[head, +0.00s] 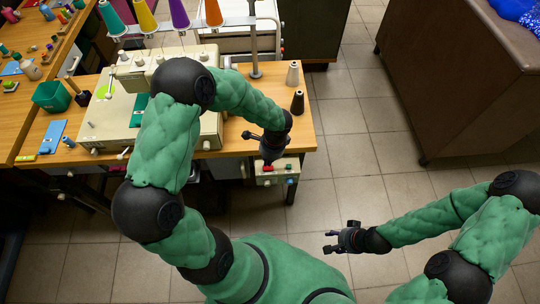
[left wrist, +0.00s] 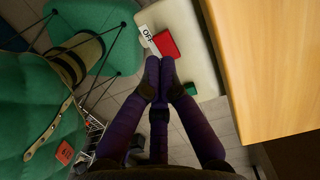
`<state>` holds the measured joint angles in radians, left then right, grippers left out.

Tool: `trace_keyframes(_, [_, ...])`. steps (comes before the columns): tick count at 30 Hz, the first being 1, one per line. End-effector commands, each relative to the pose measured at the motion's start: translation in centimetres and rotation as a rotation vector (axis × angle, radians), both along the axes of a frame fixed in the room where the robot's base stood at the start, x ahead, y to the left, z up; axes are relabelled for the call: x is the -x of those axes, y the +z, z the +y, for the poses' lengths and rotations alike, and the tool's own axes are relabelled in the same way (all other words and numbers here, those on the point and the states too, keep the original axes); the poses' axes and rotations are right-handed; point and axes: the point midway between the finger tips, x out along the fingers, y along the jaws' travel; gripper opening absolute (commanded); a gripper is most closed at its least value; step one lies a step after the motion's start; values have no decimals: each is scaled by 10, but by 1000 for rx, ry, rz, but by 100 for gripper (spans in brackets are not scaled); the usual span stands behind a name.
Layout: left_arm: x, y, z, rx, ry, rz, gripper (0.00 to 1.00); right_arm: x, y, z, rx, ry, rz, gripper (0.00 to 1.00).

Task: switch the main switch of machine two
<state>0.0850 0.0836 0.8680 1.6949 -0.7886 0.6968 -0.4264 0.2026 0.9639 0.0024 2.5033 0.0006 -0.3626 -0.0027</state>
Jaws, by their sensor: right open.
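The switch box (head: 277,176) is a pale box under the front right edge of the sewing table. It carries a red switch (left wrist: 167,44) with an OFF label (left wrist: 147,34) beside it, and a green button (left wrist: 190,89). My left gripper (head: 268,160) points down at the box. In the left wrist view its fingers (left wrist: 160,62) are together and look empty, with the tips right beside the red switch; I cannot tell whether they touch it. My right gripper (head: 333,240) is open and empty above the floor, to the lower right of the box.
The sewing machine (head: 140,72) with thread cones stands on the wooden table (head: 308,138). Two small spools (head: 297,102) stand near the table's right edge. A brown cabinet (head: 460,85) stands at the upper right. The tiled floor (head: 350,165) between is clear.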

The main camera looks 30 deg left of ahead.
Motion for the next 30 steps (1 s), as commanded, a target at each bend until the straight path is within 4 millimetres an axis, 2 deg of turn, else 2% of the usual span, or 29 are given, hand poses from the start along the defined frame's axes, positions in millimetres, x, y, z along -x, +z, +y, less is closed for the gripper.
trace_keyframes(1, [1,-12,1,1,0,2,0,0,-6,0,0,0,0,48])
trace_keyframes(3, [2,-21,2,0,0,2,0,0,-10,0,0,0,0,48])
trace_keyframes(9, [3,-34,4,0,1,1,0,0,-16,0,0,0,0,48])
trace_keyframes(23, [3,-37,5,6,1,-3,0,0,-15,0,0,0,0,48])
trace_keyframes(30, [7,-44,9,103,4,-57,0,0,-8,0,0,0,0,48])
